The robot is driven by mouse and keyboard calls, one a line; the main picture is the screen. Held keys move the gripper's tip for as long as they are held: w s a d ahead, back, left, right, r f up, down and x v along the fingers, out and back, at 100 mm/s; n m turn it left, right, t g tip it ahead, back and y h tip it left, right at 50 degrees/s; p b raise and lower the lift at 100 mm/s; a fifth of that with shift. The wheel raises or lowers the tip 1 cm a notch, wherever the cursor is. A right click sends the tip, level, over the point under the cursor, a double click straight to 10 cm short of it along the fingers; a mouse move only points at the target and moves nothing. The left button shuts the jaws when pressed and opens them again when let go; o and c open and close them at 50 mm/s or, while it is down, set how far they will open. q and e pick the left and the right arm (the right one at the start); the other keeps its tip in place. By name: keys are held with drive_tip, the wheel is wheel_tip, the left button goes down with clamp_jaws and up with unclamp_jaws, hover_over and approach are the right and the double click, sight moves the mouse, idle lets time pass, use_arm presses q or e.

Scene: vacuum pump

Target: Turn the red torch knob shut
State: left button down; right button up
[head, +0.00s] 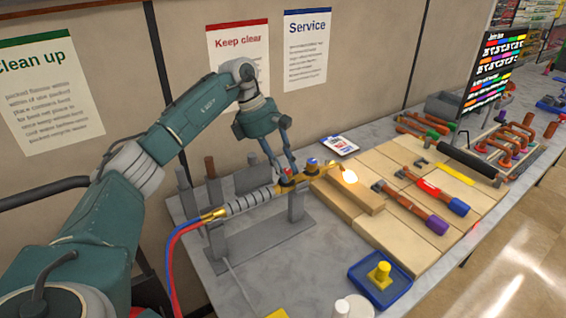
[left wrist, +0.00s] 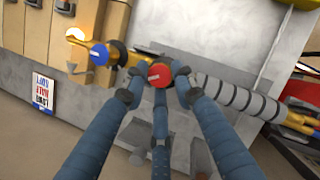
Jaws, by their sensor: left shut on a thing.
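The torch lies across a grey stand, with a ribbed grey handle (head: 248,200) and a brass tip with a glowing flame (head: 349,176). The red knob (left wrist: 160,74) sits on the torch body, and a blue knob (left wrist: 100,54) is beside it, nearer the flame. In the head view the blue knob (head: 312,163) shows clear of my fingers. My left gripper (head: 286,172) reaches down from above, its fingers shut around the red knob. The left wrist view shows the fingertips (left wrist: 158,88) on both sides of it. My right gripper is not in view.
Red and blue hoses (head: 176,245) run from the torch's back end. Wooden boards (head: 400,165) with several tools lie to the right. A blue tray (head: 378,291) with a yellow part is in front. Grey posts (head: 211,180) stand close behind the torch.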

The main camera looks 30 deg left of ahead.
use_arm(q)
drive_tip(key=m, duration=0.1)
drive_tip(key=m+g+p, duration=0.1)
drive_tip(key=m, duration=0.1)
drive_tip(key=shift+d+r+m, duration=0.1)
drive_tip(key=shift+d+m, duration=0.05)
drive_tip(key=shift+m, duration=0.15)
drive_tip(key=shift+w+m+g+p, duration=0.1)
drive_tip(key=shift+m+g+p, duration=0.25)
drive_tip(key=shift+m+g, duration=0.55)
drive_tip(key=shift+f+m, duration=0.2)
drive_tip(key=shift+m, duration=0.3)
drive_tip(key=shift+f, duration=0.1)
drive_tip(key=c, duration=1.5)
unclamp_jaws()
drive_tip(key=shift+o, duration=0.2)
drive_tip(key=shift+s+r, duration=0.2)
drive_tip(key=shift+s, duration=0.05)
